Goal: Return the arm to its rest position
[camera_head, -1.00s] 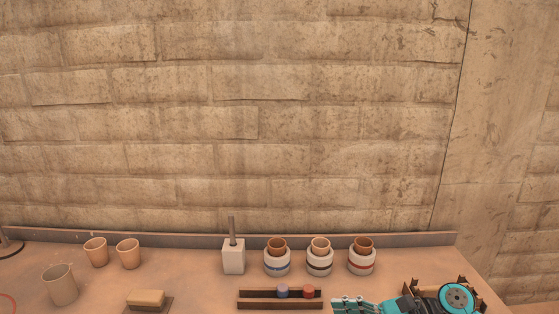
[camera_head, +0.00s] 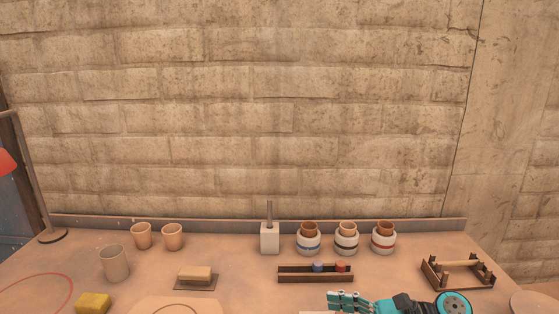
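My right arm, teal and black, comes in at the bottom right. Its gripper (camera_head: 345,302) is at the lower edge of the view, in front of the dark wooden rack (camera_head: 315,280). The view is too small and cropped to tell whether its fingers are open or shut. I see nothing clearly held in it. My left gripper is not in view.
Three white banded jars (camera_head: 345,244) with brown cups in them stand at the back beside a white block (camera_head: 270,238). Cups (camera_head: 115,263), a brush-like block (camera_head: 195,274) and a yellow block (camera_head: 92,303) are left. A wooden frame (camera_head: 457,272) stands right.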

